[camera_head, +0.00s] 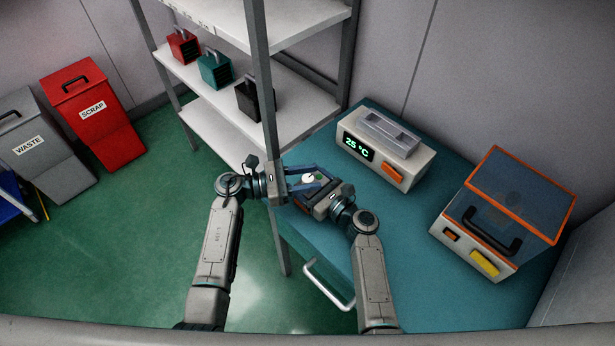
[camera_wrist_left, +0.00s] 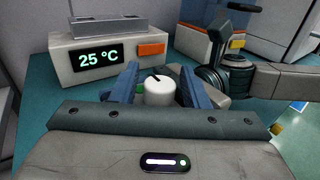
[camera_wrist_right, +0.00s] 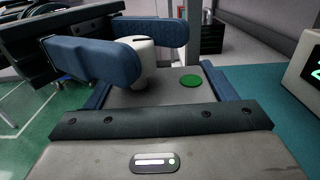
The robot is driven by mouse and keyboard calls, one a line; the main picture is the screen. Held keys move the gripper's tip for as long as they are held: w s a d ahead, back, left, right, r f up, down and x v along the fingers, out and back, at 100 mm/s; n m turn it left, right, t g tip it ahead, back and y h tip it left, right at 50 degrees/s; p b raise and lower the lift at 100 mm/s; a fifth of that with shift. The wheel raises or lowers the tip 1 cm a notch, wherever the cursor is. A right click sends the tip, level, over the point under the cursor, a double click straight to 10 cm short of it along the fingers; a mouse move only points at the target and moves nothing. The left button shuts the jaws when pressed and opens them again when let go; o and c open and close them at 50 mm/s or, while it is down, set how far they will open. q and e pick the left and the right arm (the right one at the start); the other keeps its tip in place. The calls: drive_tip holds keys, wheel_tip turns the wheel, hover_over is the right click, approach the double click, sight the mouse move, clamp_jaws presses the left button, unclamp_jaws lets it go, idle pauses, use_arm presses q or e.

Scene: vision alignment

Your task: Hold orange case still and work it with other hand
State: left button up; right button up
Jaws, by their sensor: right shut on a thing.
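My right gripper (camera_head: 318,197) is shut on a small case (camera_wrist_right: 150,98), which it holds above the table's left edge. The knob also shows in the left wrist view (camera_wrist_left: 160,92). My left gripper (camera_wrist_left: 160,85) is open, its blue fingers on either side of the knob. I cannot tell whether they touch it. The case's lower part is hidden.
On the blue table (camera_head: 400,290) stand a box reading 25 °C (camera_head: 405,165) and a larger box with an orange-edged clear lid (camera_head: 520,195). A shelf rack (camera_head: 215,115) with several small cases is behind. Red SCRAP (camera_head: 95,115) and grey WASTE (camera_head: 40,150) bins stand left.

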use_arm(q)
drive_tip(key=c, duration=0.7)
drive_tip(key=shift+n+t, duration=0.3)
drive_tip(key=shift+t, duration=0.2)
drive_tip(key=n+t+y, duration=0.1)
drive_tip(key=n+t, duration=0.1)
drive_tip(key=t, duration=0.1)
drive_tip(key=shift+n+t+y, duration=1.4)
drive_tip(key=shift+n+t, duration=0.2)
drive_tip(key=shift+t, duration=0.5)
drive_tip(key=o, duration=0.9)
drive_tip(key=shift+o, duration=0.2)
